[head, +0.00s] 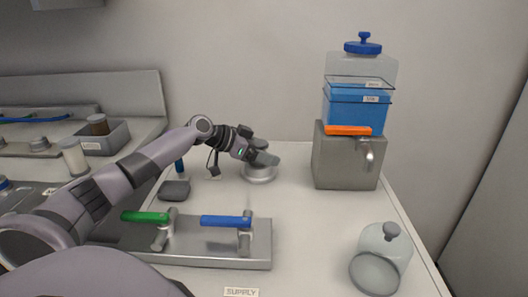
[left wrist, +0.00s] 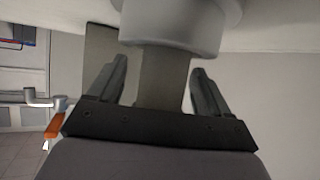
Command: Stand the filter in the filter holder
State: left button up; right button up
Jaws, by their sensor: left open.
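My left gripper (head: 262,158) is open, low over the far part of the table. A round pale-grey piece with a wide base (head: 260,175) stands on the table right at its fingertips. In the left wrist view, my left gripper (left wrist: 160,82) has one finger on each side of a grey upright part (left wrist: 163,75). This part meets a wide round grey body (left wrist: 180,22) at the top of the picture. I see gaps between the fingers and the upright part. I cannot tell for sure which piece is the filter and which the holder. My right gripper is out of view.
A grey block with a tap (head: 345,160) carries a blue box (head: 357,112) to the right of the gripper. A metal plate (head: 205,250) bears green and blue handled valves. The table's right middle is clear.

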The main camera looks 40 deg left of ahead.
pick_arm(q)
jog(key=shift+r, duration=0.15)
jog(key=shift+s+a, duration=0.15)
jog(key=shift+s, duration=0.05)
jog(key=v, duration=0.4)
jog(key=shift+s, duration=0.2)
jog(key=shift+b+v, duration=0.4)
jog(key=shift+v, duration=0.95)
jog(key=shift+r, duration=0.15)
